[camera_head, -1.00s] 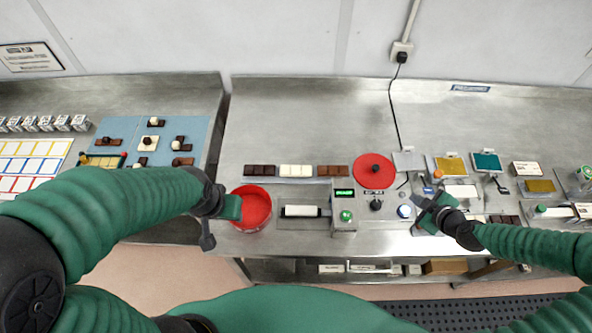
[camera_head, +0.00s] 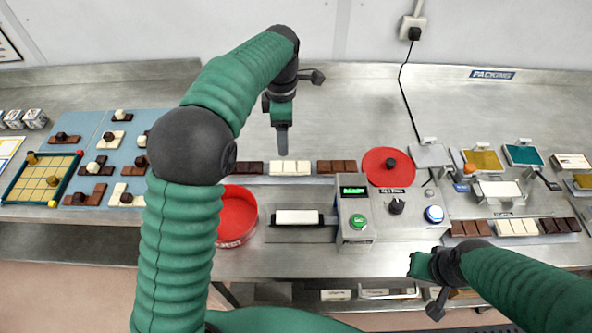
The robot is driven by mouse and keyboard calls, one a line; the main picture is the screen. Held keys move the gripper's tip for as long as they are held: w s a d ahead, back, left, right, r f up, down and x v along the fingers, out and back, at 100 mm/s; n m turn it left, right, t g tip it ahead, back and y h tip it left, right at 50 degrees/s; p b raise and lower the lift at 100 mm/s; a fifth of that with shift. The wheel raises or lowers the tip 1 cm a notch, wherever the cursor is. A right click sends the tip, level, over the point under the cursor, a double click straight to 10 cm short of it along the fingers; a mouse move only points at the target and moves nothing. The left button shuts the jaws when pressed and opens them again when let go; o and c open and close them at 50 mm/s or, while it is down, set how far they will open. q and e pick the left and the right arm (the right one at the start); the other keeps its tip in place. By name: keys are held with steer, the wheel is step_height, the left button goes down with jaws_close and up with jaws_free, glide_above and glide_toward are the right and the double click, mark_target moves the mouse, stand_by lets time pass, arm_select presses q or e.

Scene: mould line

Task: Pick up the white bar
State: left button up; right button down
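A white bar (camera_head: 290,166) lies flat in the row behind the small press, between a dark brown bar (camera_head: 243,168) and a milk-brown bar (camera_head: 337,167). My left gripper (camera_head: 282,143) points down just behind the white bar, its tip close to the bar's far edge in the picture. I see it edge-on, so the gap between its fingers is hidden, and no held thing shows. My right gripper (camera_head: 415,266) is at the front edge of the bench, below the blue button, away from the bar. Its finger gap is not clear.
A red bucket (camera_head: 236,217) stands partly behind my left arm. A press with a white block (camera_head: 297,217) and a control box (camera_head: 355,213) stand in front of the row. A red disc (camera_head: 388,167) is to the right. Another white bar (camera_head: 517,228) lies at the right.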

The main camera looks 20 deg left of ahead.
arm_select(q)
glide_above(284, 166)
steer(key=a, duration=0.1)
steer(key=f, duration=0.7)
steer(key=shift+w+f, duration=0.1)
steer(key=shift+w, duration=0.1)
steer(key=f, duration=0.4)
steer(key=shift+s+d+f, duration=0.25)
steer(key=shift+d+f, duration=0.15)
steer(key=shift+w+d+f, duration=0.1)
steer(key=shift+w+d, duration=0.05)
steer(key=shift+d, duration=0.15)
steer(key=shift+a, duration=0.3)
steer(key=c, duration=0.6)
steer(key=shift+a, duration=0.15)
steer(key=c, duration=0.9)
steer(key=shift+o, duration=0.2)
steer(key=shift+d, duration=0.25)
